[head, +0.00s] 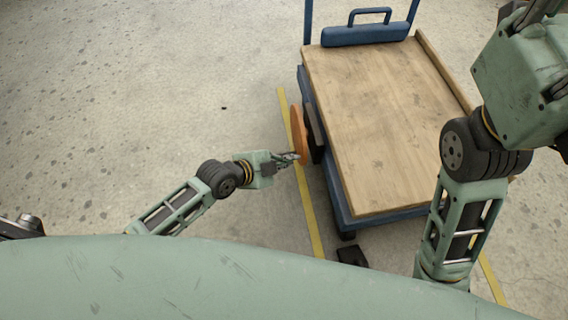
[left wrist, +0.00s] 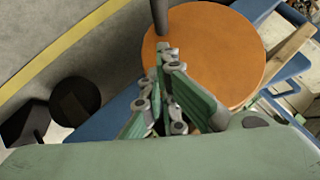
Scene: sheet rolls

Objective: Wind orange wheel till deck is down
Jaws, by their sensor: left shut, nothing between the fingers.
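The orange wheel (head: 299,134) stands on the left side of a blue cart, seen nearly edge-on. In the left wrist view the wheel (left wrist: 215,60) shows as a broad disc, with a dark rod (left wrist: 160,16) in front of its upper left part. The wooden deck (head: 385,120) lies flat on the blue cart frame (head: 340,205); I cannot tell its height exactly. My left gripper (head: 301,157) is at the wheel's lower left edge. In the left wrist view its fingers (left wrist: 171,58) are closed together, empty, below the rod; contact with the wheel is unclear. My right gripper is out of view.
A blue block with a handle (head: 365,32) is at the deck's far end, between blue posts. A yellow floor line (head: 304,190) runs along the cart's left side. A black block (head: 352,256) is near the cart's front corner. Floor to the left is clear.

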